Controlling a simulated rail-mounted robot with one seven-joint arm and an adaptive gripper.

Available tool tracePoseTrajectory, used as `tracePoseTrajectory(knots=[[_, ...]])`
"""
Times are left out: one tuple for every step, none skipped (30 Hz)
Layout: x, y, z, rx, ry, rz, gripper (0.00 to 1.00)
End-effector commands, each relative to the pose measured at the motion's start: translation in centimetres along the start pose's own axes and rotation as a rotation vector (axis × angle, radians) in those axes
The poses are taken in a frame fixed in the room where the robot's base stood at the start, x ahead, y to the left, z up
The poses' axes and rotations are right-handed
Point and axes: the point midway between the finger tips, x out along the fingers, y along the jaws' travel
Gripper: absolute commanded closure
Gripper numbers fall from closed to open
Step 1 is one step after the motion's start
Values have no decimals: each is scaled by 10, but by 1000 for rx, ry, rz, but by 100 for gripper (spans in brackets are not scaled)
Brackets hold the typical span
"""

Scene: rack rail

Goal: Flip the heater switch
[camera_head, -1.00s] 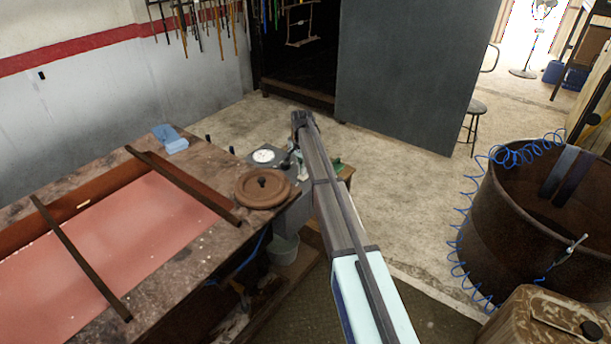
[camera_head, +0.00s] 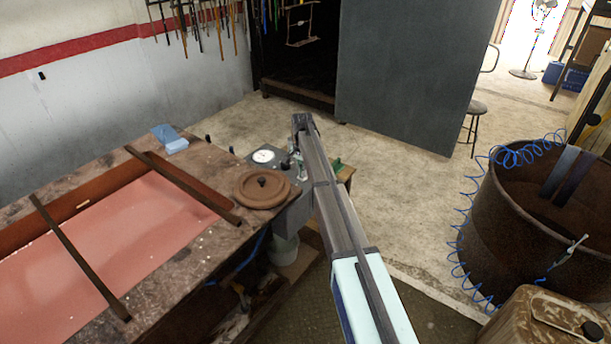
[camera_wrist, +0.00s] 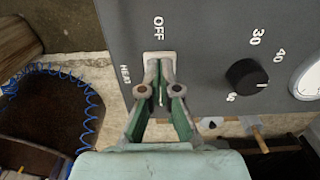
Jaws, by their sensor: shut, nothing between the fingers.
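The heater switch (camera_wrist: 160,57) is a pale fitting on a grey control panel (camera_wrist: 205,50) in the wrist view. "OFF" is printed above it and "HEAT" to its left. My gripper (camera_wrist: 161,72) is shut and empty, its green fingers meeting right at the switch. The fingertips cover most of the switch, so its lever position and any contact are unclear. In the head view the grey control box (camera_head: 281,168) stands at the table's far right corner, partly behind my arm. My gripper's fingertips cannot be made out there.
A black knob (camera_wrist: 246,77) sits right of the switch, with a white gauge (camera_wrist: 309,80) beyond it. A round brown lid (camera_head: 262,190) lies on the worktable (camera_head: 190,250) beside the box. A rusty barrel (camera_head: 520,235) with a blue coiled hose stands right. Floor behind is open.

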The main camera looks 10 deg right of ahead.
Motion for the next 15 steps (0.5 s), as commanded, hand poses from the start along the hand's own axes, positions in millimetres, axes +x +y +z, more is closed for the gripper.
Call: tracePoseTrajectory(knots=[[1,0,0,0,0,0,100],[2,0,0,0,0,0,100],[2,0,0,0,0,0,100],[3,0,0,0,0,0,100],[3,0,0,0,0,0,100],[2,0,0,0,0,0,100],[2,0,0,0,0,0,100],[2,0,0,0,0,0,100],[1,0,0,0,0,0,100],[0,0,0,0,0,0,100],[-2,0,0,0,0,0,100],[-4,0,0,0,1,0,100],[-6,0,0,0,1,0,100],[-8,0,0,0,1,0,100],[-11,0,0,0,1,0,100]])
